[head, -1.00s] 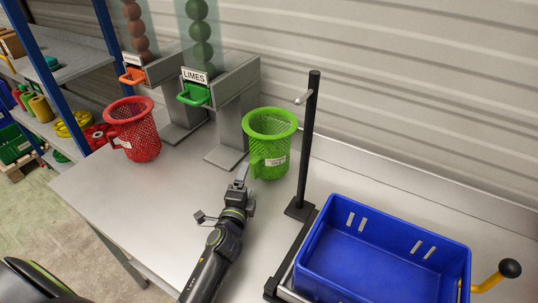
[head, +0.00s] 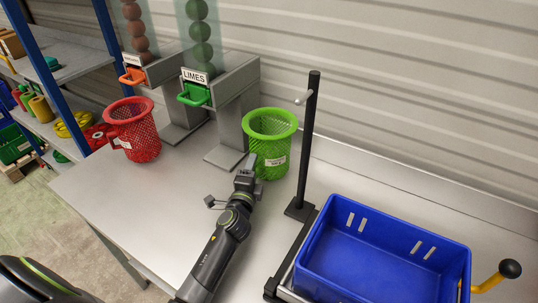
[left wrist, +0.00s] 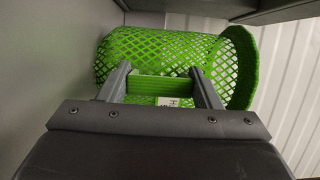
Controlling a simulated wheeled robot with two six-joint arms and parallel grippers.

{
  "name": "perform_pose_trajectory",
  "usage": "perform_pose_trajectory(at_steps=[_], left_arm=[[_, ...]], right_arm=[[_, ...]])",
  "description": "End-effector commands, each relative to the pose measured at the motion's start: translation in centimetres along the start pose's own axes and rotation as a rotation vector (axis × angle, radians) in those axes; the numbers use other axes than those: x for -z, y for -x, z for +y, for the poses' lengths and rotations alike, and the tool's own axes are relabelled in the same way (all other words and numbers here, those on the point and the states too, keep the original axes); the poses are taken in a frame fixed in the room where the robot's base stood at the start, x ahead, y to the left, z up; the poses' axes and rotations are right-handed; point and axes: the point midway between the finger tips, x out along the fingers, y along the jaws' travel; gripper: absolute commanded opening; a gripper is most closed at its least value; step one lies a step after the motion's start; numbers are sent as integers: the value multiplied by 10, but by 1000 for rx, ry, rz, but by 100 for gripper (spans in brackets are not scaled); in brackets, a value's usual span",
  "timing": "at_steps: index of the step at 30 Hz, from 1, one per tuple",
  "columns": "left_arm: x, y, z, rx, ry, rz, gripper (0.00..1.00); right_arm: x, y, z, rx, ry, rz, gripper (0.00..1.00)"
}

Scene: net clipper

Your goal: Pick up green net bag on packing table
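The green net bag (head: 270,148) stands upright on the packing table (head: 165,215), with a wide round rim, a white label and a side handle. My left gripper (head: 246,172) is at the near-left side of the bag, low by its handle. In the left wrist view the bag (left wrist: 235,75) lies sideways across the picture, rim to the right. The two fingers of my left gripper (left wrist: 162,85) are spread apart there, with the green handle (left wrist: 160,86) showing between them. Whether they touch it is unclear. My right gripper is not in view.
A grey dispenser labelled LIMES (head: 222,80) stands close behind and left of the bag. A black post (head: 308,140) rises just right of it. A blue crate (head: 320,255) sits at the right. A red net bag (head: 140,135) stands at the left.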

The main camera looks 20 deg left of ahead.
Motion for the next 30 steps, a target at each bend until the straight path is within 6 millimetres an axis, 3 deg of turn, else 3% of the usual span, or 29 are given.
perform_pose_trajectory(at_steps=[4, 13, 24, 30], left_arm=[[0, 0, 0, -1, 0, 0, 36], [0, 0, -7, 0, 0, 0, 36], [0, 0, -72, 3, 2, -1, 36], [0, 0, -95, 1, 1, 0, 36]], right_arm=[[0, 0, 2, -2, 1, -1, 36], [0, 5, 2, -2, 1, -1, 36], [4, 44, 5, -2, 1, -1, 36], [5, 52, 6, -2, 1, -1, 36]])
